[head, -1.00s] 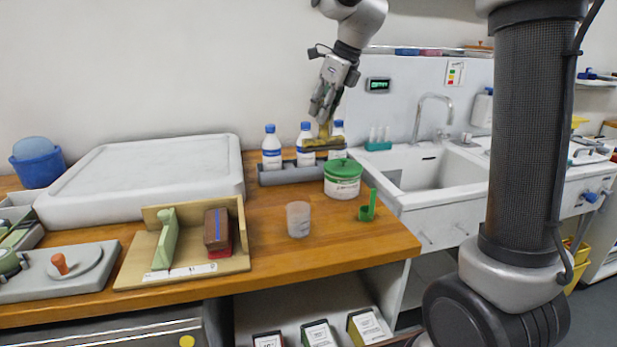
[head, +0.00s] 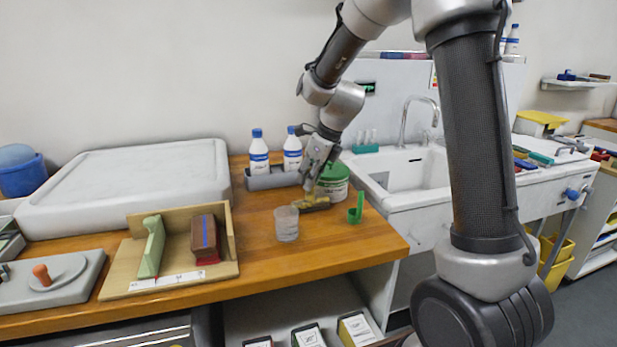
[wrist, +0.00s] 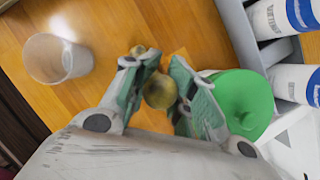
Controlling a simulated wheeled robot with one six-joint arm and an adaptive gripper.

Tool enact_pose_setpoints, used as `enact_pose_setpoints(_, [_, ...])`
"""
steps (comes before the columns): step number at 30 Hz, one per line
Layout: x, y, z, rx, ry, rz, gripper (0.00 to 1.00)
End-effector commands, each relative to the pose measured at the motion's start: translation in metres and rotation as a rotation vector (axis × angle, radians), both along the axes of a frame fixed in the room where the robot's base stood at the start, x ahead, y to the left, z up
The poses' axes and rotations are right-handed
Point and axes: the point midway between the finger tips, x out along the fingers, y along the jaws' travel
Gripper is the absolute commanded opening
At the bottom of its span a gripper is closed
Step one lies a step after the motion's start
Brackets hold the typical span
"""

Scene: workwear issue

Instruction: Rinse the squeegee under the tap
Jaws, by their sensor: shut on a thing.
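My gripper (head: 315,180) is shut on a yellow-brown squeegee (head: 312,203) and holds it low over the wooden bench, in front of the green-lidded tub. In the wrist view the squeegee's round brassy end (wrist: 160,91) shows between the two green finger pads of my gripper (wrist: 163,85); the rest of it is mostly hidden. I cannot tell whether the squeegee touches the bench. The tap (head: 404,118) is a tall curved metal spout over the white sink (head: 415,172), to the right of my gripper. No water shows at the spout.
A translucent cup (head: 287,224) and a green scoop-like piece (head: 356,210) stand close to the squeegee. The green-lidded tub (head: 334,190) and white bottles (head: 259,155) in a grey rack (head: 262,181) are behind. The bench's front right is clear.

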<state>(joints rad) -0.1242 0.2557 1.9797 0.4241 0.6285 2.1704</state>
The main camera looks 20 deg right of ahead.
Motion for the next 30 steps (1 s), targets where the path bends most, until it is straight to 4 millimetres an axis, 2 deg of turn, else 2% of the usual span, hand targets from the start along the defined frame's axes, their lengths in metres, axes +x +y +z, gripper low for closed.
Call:
enact_pose_setpoints(8, [0.000, 0.000, -0.001, 0.000, -0.002, 0.001, 0.00])
enact_pose_setpoints(9, [0.000, 0.000, -0.001, 0.000, -0.002, 0.001, 0.26])
enact_pose_setpoints(13, [0.000, 0.000, -0.001, 0.000, -0.002, 0.001, 0.49])
enact_pose_setpoints(23, [0.000, 0.000, 0.001, 0.000, -0.002, 0.001, 0.49])
enact_pose_setpoints(26, [-0.002, -0.002, 0.009, 0.000, -0.004, 0.001, 0.49])
enact_pose_setpoints(30, [-0.009, -0.010, 0.035, 0.000, -0.007, 0.001, 0.49])
